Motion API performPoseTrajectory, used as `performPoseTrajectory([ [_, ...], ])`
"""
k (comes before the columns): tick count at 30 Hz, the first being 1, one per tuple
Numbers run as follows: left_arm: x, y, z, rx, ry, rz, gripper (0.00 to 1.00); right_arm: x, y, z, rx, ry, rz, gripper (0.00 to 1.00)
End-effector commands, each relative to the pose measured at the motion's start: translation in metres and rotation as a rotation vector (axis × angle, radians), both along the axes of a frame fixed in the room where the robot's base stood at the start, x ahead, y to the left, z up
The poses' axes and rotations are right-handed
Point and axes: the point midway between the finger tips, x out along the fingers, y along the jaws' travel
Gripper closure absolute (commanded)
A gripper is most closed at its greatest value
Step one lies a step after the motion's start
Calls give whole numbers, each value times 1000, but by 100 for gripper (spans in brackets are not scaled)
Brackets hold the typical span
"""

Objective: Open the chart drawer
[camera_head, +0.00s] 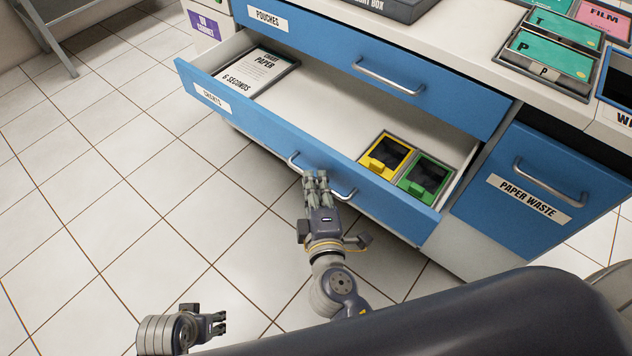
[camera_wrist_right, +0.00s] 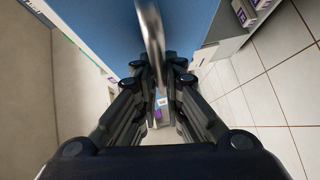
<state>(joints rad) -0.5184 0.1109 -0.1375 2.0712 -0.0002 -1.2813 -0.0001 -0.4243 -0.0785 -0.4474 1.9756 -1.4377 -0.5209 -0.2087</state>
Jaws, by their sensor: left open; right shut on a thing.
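The chart drawer (camera_head: 255,118), blue-fronted and labelled CHARTS, is pulled out from the cabinet in the head view, and its inside shows. It holds a paper card (camera_head: 257,76) at the left and a yellow box (camera_head: 385,157) and a green box (camera_head: 425,178) at the right. My right gripper (camera_head: 316,178) is shut on the drawer's bar handle (camera_head: 343,194). In the right wrist view the handle (camera_wrist_right: 152,40) runs between the fingers (camera_wrist_right: 160,85). My left gripper (camera_head: 220,322) is open and empty, low at the left above the floor.
The closed POUCHES drawer (camera_head: 330,47) is above the chart drawer. The PAPER WASTE front (camera_head: 540,180) is at the right. Teal and pink boxes stand on the counter (camera_head: 460,50). The tiled floor (camera_head: 130,180) at the left is clear.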

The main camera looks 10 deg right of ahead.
Motion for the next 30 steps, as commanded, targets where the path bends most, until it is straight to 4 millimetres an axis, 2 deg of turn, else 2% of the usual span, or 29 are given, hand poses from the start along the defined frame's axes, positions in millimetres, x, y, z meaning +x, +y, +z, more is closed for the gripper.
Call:
performPoseTrajectory([
  [1,0,0,0,0,0,0,54,0,0,-1,0,2,-1,86],
  [3,0,0,0,0,0,0,54,0,0,-1,0,1,-1,70],
  [13,0,0,-1,0,1,0,54,0,0,0,-1,1,0,70],
  [17,0,0,-1,0,1,0,54,-8,1,0,-2,2,1,70],
  [20,0,0,-1,0,1,0,54,-21,2,2,-1,3,1,70],
  [30,0,0,-1,0,0,0,54,-89,10,11,-2,5,3,70],
])
